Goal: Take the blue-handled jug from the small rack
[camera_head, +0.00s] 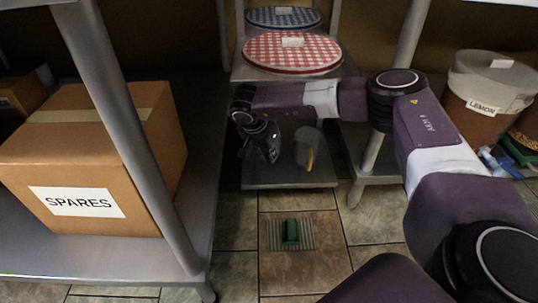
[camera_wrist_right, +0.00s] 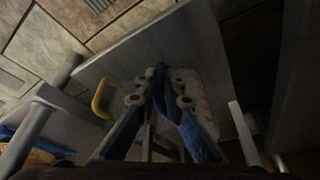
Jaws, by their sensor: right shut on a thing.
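The small rack's lower shelf (camera_head: 285,184) stands near the middle of the head view. My right gripper (camera_head: 270,152) reaches over its left part, pointing down. In the right wrist view, its fingers (camera_wrist_right: 172,80) are closed together on the blue-handled jug. The jug's pale body (camera_wrist_right: 205,98), with reddish marks, shows just beyond the fingers; its blue handle is hard to separate from the blue finger parts. A grey jug (camera_head: 304,144) with a yellow handle stands close to the right of the gripper. That yellow handle also shows in the right wrist view (camera_wrist_right: 101,100). My left gripper is out of view.
Two checked round lids, red (camera_head: 292,62) and blue (camera_head: 283,20), sit above on the rack. A SPARES box (camera_head: 95,165) is on the left shelf. A LEMON bucket (camera_head: 486,95) is at the right. A green object (camera_head: 291,232) lies on a floor grate.

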